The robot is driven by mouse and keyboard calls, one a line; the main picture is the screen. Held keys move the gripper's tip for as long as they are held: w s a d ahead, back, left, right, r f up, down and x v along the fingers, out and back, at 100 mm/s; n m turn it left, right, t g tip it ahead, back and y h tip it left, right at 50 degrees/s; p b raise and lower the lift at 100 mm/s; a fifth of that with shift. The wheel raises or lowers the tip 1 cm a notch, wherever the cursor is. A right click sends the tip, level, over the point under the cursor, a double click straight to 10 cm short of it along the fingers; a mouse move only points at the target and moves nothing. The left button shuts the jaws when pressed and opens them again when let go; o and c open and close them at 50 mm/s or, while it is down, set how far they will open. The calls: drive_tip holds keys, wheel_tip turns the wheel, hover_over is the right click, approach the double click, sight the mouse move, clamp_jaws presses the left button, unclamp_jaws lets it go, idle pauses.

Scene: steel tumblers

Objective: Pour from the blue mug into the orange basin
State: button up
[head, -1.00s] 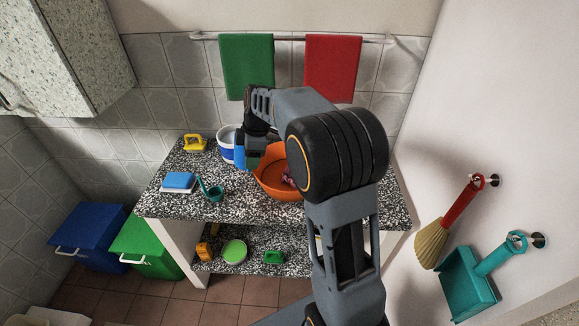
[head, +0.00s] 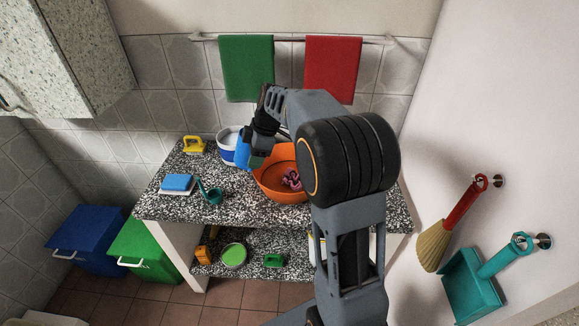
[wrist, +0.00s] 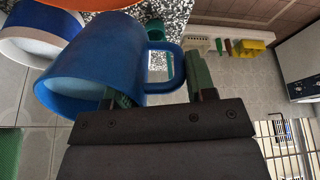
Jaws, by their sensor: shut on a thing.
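The blue mug (head: 243,150) is in my gripper (head: 260,148), at the left rim of the orange basin in the head view. In the wrist view the blue mug (wrist: 85,65) fills the upper left, with its handle side between my gripper's fingers (wrist: 160,88). The orange basin (head: 270,190) stands on the speckled counter, partly covered by my arm. A pink-purple object (head: 292,179) lies inside it. The basin's edge shows at the top of the wrist view (wrist: 90,4).
A white and blue bucket (head: 227,150) stands close behind and left of the mug. The lower shelf (head: 250,255) holds small items.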

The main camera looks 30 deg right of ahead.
drive_tip(key=shift+s+d+f+t+y+b, duration=0.2)
drive_tip(key=shift+d+f+y+b, duration=0.15)
drive_tip(key=shift+d+y+b, duration=0.4)
drive_tip(key=shift+s+d+f+t+y+b, duration=0.2)
drive_tip(key=shift+d+f+y+b, duration=0.15)
drive_tip(key=shift+d+y+b, duration=0.35)
idle(1.1)
drive_tip(key=shift+d+r+y+p, duration=0.3)
drive_tip(key=shift+r+y, duration=0.1)
drive_tip(key=shift+y, duration=0.55)
idle(0.7)
drive_tip(key=shift+s+d+f+t+y, duration=0.15)
drive_tip(key=shift+f+t+y, duration=0.3)
drive_tip(key=shift+y, duration=0.45)
drive_tip(key=shift+d+f+t+y, duration=0.15)
drive_tip(key=shift+f+t+y, duration=0.3)
drive_tip(key=shift+y, duration=0.45)
idle(2.0)
